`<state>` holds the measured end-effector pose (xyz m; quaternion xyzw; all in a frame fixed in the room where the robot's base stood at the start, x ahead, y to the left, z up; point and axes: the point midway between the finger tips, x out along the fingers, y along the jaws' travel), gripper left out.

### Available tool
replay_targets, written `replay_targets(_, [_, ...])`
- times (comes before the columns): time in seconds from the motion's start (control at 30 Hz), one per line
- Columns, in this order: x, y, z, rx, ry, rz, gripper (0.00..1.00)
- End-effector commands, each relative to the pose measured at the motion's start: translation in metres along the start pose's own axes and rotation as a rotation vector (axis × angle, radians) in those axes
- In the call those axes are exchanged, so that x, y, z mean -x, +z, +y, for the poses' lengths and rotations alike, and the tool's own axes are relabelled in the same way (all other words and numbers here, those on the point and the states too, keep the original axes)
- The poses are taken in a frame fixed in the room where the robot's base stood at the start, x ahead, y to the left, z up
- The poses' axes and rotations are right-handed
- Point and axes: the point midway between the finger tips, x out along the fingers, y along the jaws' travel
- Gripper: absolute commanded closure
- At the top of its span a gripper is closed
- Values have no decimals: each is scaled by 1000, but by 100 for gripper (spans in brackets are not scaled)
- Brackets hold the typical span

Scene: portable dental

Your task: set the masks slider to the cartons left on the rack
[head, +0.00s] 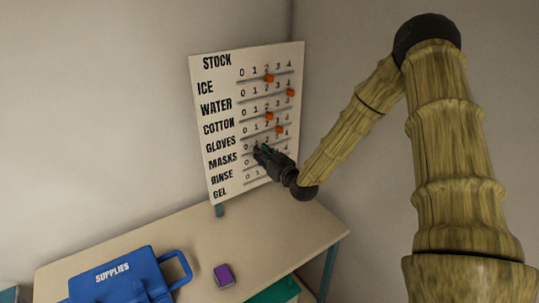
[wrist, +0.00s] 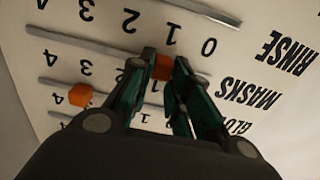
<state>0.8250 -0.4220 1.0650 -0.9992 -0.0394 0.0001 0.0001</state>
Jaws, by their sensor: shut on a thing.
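The white stock board (head: 218,100) stands upright on the table against the wall. My gripper (head: 262,153) reaches the masks row, beside its MASKS label (head: 223,160). In the wrist view the picture is upside down, and my gripper (wrist: 165,64) is shut on an orange slider knob (wrist: 163,68). That knob sits on the masks track (wrist: 95,47), close to the number 1; the fingers partly cover the figures. The MASKS label (wrist: 250,92) lies to the right. In the head view my gripper hides the knob. I see no rack or cartons in either view.
Another orange knob, on the gloves row (head: 279,129), stands near 3 and shows in the wrist view (wrist: 80,95). A blue supplies case (head: 115,277) and a purple box (head: 224,275) are on the table (head: 190,240). The tabletop below the board is bare.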

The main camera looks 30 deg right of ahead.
Motion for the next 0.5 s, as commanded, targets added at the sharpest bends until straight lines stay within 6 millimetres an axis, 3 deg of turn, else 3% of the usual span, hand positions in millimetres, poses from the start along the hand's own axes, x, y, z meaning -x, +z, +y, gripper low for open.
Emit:
replay_targets(0.2, [0,0,0,0,1,0,100])
replay_targets(0.23, [0,0,0,0,1,0,79])
replay_targets(0.33, [0,0,0,0,1,0,61])
replay_targets(0.5, [0,0,1,0,1,0,59])
